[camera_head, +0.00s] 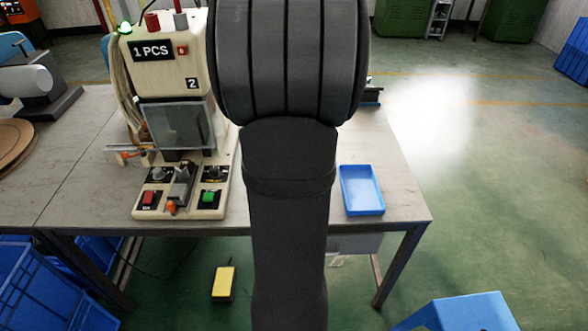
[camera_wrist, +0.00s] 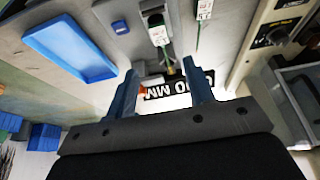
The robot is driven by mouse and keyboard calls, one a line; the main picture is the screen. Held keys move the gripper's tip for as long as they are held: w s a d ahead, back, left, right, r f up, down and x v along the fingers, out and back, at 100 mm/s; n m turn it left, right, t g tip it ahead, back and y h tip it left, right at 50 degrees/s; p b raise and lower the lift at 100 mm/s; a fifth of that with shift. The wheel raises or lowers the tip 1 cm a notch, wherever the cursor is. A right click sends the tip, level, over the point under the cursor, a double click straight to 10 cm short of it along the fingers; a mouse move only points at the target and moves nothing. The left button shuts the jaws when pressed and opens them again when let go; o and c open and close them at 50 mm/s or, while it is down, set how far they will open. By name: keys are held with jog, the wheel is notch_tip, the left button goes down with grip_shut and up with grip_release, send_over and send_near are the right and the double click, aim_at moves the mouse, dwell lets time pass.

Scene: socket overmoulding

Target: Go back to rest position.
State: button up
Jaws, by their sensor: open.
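My gripper (camera_wrist: 161,82) shows in the wrist view with its two grey-blue fingers spread apart and nothing held between them. Beyond the fingertips is a black label with white letters (camera_wrist: 178,86), partly covered by the fingers. In the head view my dark arm fills the middle and hides my gripper and part of the bench.
A blue tray (camera_head: 361,190) lies empty on the grey bench (camera_head: 400,195); it also shows in the wrist view (camera_wrist: 70,48). A cream machine (camera_head: 162,70) with red and green buttons stands left of my arm. A blue stool (camera_head: 465,312) stands front right. Open floor lies right.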

jog(key=x, duration=1.2)
jog(key=shift+f, duration=0.2)
jog(key=shift+r, duration=0.15)
